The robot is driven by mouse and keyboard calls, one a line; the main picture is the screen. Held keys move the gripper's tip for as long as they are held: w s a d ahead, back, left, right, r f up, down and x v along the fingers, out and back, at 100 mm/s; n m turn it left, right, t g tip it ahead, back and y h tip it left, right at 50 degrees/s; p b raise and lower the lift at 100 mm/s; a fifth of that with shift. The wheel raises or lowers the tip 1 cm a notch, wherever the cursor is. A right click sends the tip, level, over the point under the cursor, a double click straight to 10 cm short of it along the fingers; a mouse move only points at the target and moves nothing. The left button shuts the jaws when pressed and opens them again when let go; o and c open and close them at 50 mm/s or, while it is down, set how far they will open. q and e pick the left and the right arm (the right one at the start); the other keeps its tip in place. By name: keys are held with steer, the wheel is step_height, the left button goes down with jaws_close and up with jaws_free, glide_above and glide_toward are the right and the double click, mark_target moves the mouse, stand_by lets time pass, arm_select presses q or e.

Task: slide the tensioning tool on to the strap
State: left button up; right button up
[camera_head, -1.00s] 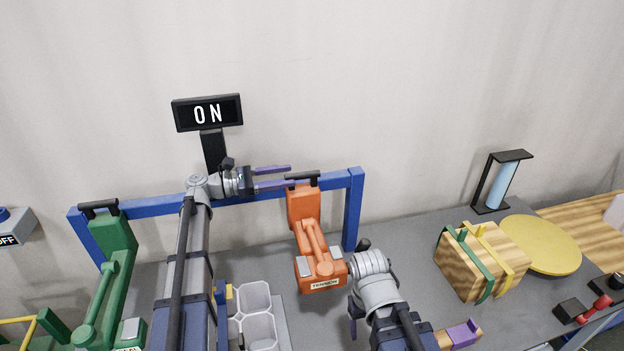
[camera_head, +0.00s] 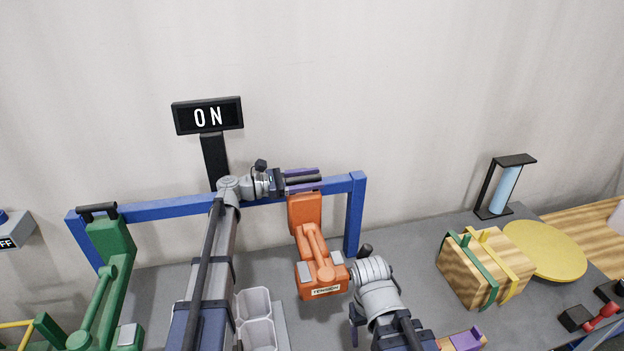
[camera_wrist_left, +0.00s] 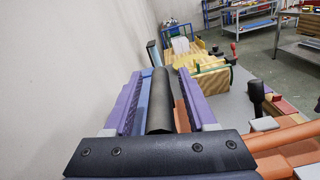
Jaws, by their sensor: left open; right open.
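The orange tensioning tool (camera_head: 321,258), marked TENSION, hangs at the blue frame with its black handle on top. My left gripper (camera_head: 302,180) is open around that handle, a finger on either side. In the left wrist view the black handle (camera_wrist_left: 160,105) lies between the purple fingers; whether they touch it is unclear. A bundle (camera_head: 477,272) wears a green strap (camera_head: 478,265) and a yellow strap (camera_head: 505,262).
A green tool (camera_head: 102,285) hangs at the left of the blue frame (camera_head: 354,215). White cups (camera_head: 255,310) stand below my left arm. A yellow disc (camera_head: 545,248) and a black stand with a blue cylinder (camera_head: 505,188) are behind the bundle.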

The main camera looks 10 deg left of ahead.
arm_select(q)
steer(key=shift+d, duration=0.1)
steer(key=shift+c, duration=0.3)
jaws_close()
stand_by(1.1)
